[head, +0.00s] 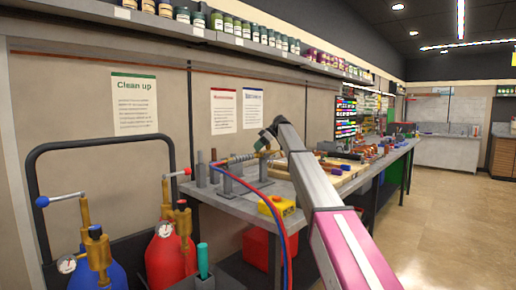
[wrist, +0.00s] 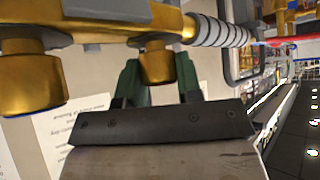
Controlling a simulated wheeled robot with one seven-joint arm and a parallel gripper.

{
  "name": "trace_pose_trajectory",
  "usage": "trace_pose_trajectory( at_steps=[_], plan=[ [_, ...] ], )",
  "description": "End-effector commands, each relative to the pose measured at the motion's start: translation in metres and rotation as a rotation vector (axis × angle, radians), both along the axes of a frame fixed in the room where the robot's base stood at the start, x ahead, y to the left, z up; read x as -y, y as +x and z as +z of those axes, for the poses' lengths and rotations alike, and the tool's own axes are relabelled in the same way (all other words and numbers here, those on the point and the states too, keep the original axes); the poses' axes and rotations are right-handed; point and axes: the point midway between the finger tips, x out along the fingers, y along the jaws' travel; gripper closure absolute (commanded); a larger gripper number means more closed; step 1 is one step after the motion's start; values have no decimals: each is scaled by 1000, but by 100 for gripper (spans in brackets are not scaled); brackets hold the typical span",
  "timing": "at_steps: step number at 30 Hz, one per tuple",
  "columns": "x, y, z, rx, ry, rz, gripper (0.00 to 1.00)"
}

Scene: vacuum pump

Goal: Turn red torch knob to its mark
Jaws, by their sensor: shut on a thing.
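The brass torch (wrist: 110,25) spans the top of the wrist view, with a ribbed grey section (wrist: 222,32) at its right. Two brass knobs hang below it. My gripper (wrist: 158,75) has its dark green fingers on both sides of the smaller brass knob (wrist: 157,60) and is shut on it. The larger brass knob (wrist: 30,75) is to the left, apart from the fingers. I see no red colour or mark on either knob. In the head view, my gripper (head: 267,138) is at the torch (head: 241,158) above the bench, small and partly hidden.
Grey posts stand on the bench (head: 228,197) near the torch. Red and blue hoses (head: 284,240) hang over that edge. Red (head: 171,257) and blue (head: 98,273) cylinders stand at left. Floor at right is clear.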

Motion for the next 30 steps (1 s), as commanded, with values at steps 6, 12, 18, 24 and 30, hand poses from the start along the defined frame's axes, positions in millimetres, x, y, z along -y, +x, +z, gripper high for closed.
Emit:
trace_pose_trajectory(
  at_steps=[6,12,18,24,30],
  plan=[
    [1,0,0,1,-2,5,91],
    [1,0,0,1,-2,4,64],
    [0,0,0,1,-2,4,42],
    [1,0,0,1,-1,4,42],
    [10,2,9,-1,-1,4,42]
  ],
)
